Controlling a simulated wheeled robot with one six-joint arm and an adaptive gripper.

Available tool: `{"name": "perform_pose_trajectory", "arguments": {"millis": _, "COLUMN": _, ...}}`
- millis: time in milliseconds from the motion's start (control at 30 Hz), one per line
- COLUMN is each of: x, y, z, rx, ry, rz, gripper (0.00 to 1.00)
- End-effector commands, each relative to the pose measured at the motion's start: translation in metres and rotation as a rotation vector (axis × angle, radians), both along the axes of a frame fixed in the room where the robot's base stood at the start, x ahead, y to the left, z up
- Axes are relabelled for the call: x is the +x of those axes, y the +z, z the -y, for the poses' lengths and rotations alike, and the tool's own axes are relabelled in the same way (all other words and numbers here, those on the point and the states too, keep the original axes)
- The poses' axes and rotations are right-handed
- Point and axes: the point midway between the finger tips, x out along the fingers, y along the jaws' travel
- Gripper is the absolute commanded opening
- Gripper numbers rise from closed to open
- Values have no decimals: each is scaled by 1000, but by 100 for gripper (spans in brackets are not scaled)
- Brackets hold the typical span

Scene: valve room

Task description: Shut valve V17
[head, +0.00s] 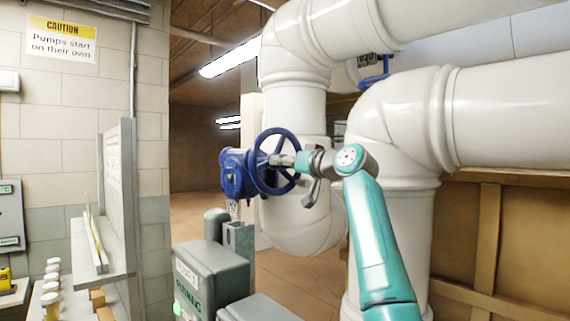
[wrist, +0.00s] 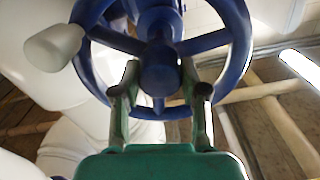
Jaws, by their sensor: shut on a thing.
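A blue valve with a spoked handwheel (head: 258,176) is mounted by the white pipes in the head view. A small tag (head: 232,208) hangs below its blue body (head: 234,174); I cannot read its number. My gripper (head: 286,160) reaches the wheel from the right. In the wrist view the wheel's rim (wrist: 240,45), spokes and hub (wrist: 160,68) fill the top. The two fingers of my gripper (wrist: 160,80) stand either side of the hub, shut on the handwheel. A pale knob (wrist: 53,48) sticks out at the rim's left. The exact contact is partly hidden.
Thick white pipes (head: 400,120) crowd the right, close to my arm. Another blue valve (head: 375,78) with a tag sits higher up behind them. Grey-green machine housings (head: 212,275) stand below the wheel. A shelf (head: 105,265) and caution sign (head: 62,38) are left.

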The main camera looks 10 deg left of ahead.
Motion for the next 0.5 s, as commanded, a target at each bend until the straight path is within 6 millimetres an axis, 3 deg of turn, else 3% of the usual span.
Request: {"name": "perform_pose_trajectory", "arguments": {"millis": 500, "x": 0, "y": 1, "z": 0, "rx": 277, "ry": 0, "rz": -353, "gripper": 0}}
